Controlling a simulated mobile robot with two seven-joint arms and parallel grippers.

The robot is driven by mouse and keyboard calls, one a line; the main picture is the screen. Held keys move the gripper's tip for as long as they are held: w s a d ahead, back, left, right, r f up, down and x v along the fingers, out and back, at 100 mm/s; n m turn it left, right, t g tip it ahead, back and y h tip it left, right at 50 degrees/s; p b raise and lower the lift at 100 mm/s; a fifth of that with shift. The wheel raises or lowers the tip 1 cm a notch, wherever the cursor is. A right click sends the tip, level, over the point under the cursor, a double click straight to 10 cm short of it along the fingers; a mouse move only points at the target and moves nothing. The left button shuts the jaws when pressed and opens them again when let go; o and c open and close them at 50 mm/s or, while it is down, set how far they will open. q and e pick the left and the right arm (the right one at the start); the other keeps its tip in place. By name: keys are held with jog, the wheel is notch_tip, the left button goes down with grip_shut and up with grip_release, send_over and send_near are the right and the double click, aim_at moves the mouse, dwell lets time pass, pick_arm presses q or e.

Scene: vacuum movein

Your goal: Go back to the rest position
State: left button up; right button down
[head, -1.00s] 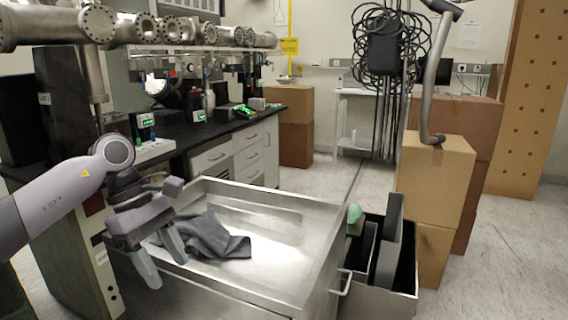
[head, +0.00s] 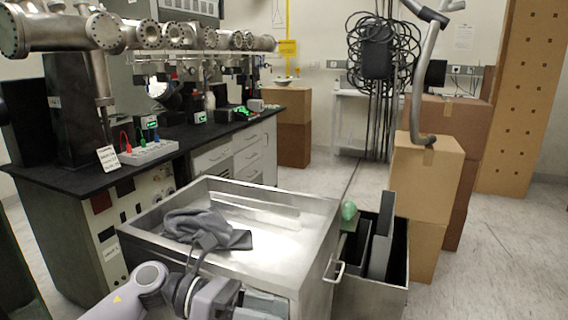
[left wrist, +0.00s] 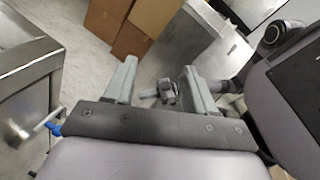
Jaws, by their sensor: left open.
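My left gripper (left wrist: 157,85) is open in the left wrist view, with its two grey fingers apart and no object held between them. In the head view my left arm comes in at the bottom, in front of the steel cart, and its fingertips are not clear there. A dark grey cloth (head: 205,228) lies crumpled in the left part of the cart's steel tray (head: 285,262), apart from my gripper. My right gripper is in neither view.
A steel bin (head: 372,290) with grey panels and a green item (head: 348,211) stands right of the cart. Cardboard boxes (head: 425,180) stand behind it. A black-topped bench (head: 95,180) with instruments runs along the left. Floor at the right is clear.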

pick_arm(q)
jog(key=a+f+m+t+y+p, duration=0.1)
jog(key=a+f+m+t+y, duration=0.2)
jog(key=m+t, duration=0.55)
jog(key=s+a+f+m+t+y+p, duration=0.1)
jog(key=a+f+m+t+y, duration=0.25)
jog(key=m, duration=1.05)
jog(key=a+f+m+t+y+p, duration=0.15)
jog(key=a+f+m+t, duration=0.25)
jog(key=m+t, duration=0.55)
jog(key=s+a+f+n+g+y, duration=0.3)
jog(key=s+f+n+g, duration=0.1)
jog(key=s+f, duration=0.2)
jog(key=s+a+f+n+g+y+p, duration=0.1)
jog(key=s+a+f+n+g+y, duration=0.2)
jog(key=s+f, duration=0.4)
jog(key=shift+s+a+f+n+g, duration=0.15)
jog(key=shift+s+a+n+g, duration=0.4)
jog(key=shift+a+n+g, duration=0.2)
